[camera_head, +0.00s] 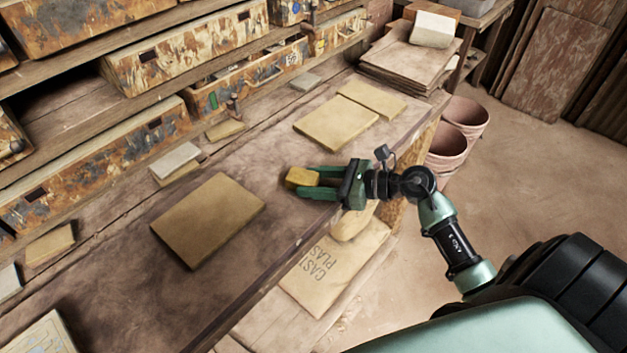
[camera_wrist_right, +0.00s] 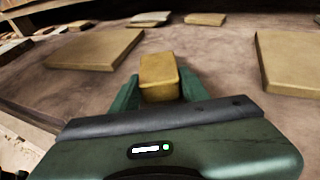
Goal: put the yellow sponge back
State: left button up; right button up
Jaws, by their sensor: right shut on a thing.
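The yellow sponge (camera_head: 300,178) is a small yellow block between the green fingers of my right gripper (camera_head: 318,181), near the front edge of the workbench. My right gripper is shut on it. In the right wrist view the sponge (camera_wrist_right: 159,74) sits between the two fingertips (camera_wrist_right: 159,90), pointing away from the wrist. I cannot tell whether the sponge touches the bench top. My left gripper is in neither view.
The workbench (camera_head: 285,165) bears a large tan tile (camera_head: 208,220) to the left and two tiles (camera_head: 336,123) behind. Shelves with rusty bins (camera_head: 190,55) line the back. A plaster bag (camera_head: 335,265) lies below the front edge. Pink buckets (camera_head: 465,115) stand right.

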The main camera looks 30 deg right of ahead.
jog(key=shift+f, duration=0.2)
jog(key=o, duration=1.3)
jog(key=shift+r, duration=0.1)
jog(key=shift+r, duration=0.2)
jog(key=b+v, duration=0.2)
jog(key=v, duration=1)
jog(key=shift+b, duration=0.35)
